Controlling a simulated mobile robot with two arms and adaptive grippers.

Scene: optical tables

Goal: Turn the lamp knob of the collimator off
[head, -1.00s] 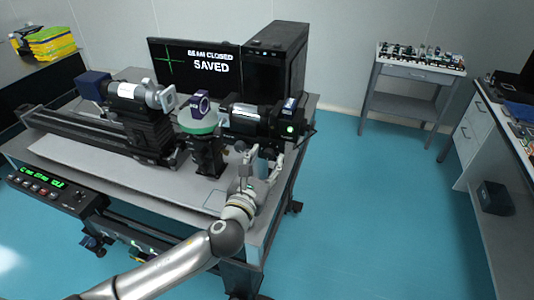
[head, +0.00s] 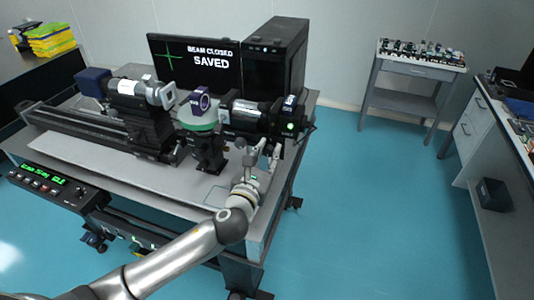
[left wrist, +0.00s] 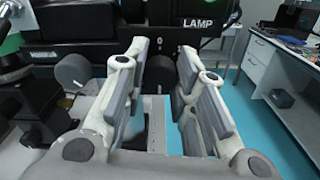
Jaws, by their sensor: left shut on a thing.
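The collimator (head: 250,118) is the black barrel at the right end of the bench, with a small green light at its right end. In the left wrist view its dark housing (left wrist: 140,22) carries the white word LAMP, with small marks below it. The dark lamp knob (left wrist: 179,92) sits below those marks, between my left fingers. My left gripper (head: 267,153) is at the collimator's near side; in the left wrist view (left wrist: 167,62) its fingers are shut on the knob, which they partly hide. The knob's setting is hard to read. My right gripper is not in view.
A round holder on a post (head: 208,140) and another barrel (head: 135,95) stand left of the collimator. The monitor (head: 195,62), reading BEAM CLOSED SAVED, and a black computer (head: 276,60) stand behind. A control box (head: 45,187) is front left. Floor to the right is clear.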

